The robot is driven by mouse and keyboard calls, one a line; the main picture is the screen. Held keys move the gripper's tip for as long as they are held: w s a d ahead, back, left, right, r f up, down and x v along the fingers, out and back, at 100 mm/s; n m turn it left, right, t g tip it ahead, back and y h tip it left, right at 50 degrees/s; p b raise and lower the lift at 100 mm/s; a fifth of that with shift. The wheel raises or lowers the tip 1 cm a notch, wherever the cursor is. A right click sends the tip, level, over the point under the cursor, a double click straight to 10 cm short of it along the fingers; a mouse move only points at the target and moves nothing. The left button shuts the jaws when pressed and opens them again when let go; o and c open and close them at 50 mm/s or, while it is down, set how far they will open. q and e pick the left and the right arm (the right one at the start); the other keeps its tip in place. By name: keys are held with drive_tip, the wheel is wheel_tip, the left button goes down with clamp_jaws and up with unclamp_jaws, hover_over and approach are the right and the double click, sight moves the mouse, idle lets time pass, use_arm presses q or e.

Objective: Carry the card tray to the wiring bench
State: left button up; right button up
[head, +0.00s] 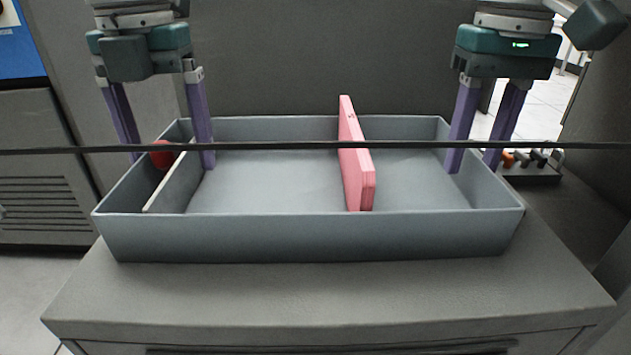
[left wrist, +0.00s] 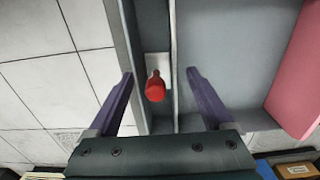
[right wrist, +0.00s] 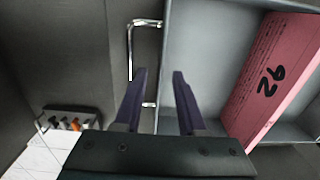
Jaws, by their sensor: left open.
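The card tray (head: 310,238) is a long grey open box on a grey cabinet top. An upright pink card block (head: 352,160) stands in its main compartment; dark writing on it shows in the right wrist view (right wrist: 265,85). A thin divider (head: 172,183) closes off a narrow left compartment with a red knob (left wrist: 155,88). My left gripper (head: 171,161) is open and empty, its fingers apart to either side of that compartment. My right gripper (head: 472,166) is open at the tray's right end wall, near a silver bar handle (right wrist: 130,50). Exact finger depth is unclear.
The cabinet top (head: 330,300) has free room in front of the tray. A small dark rack with several knobbed items (head: 532,165) lies beyond its right end. Grey panels stand behind. A thin dark line (head: 280,147) crosses the head view. Tiled floor shows left.

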use_arm(q)
drive_tip(key=shift+f, duration=1.2)
use_arm(e)
drive_tip(key=shift+f, duration=1.2)
use_arm(q)
drive_tip(key=shift+c, duration=0.2)
use_arm(e)
drive_tip(key=shift+c, duration=0.2)
use_arm(q)
drive_tip(key=c, duration=0.6)
use_arm(e)
drive_tip(key=shift+a, duration=0.1)
clamp_jaws()
use_arm(q)
drive_tip(key=shift+d, duration=0.15)
clamp_jaws()
use_arm(e)
drive_tip(key=shift+a, duration=0.15)
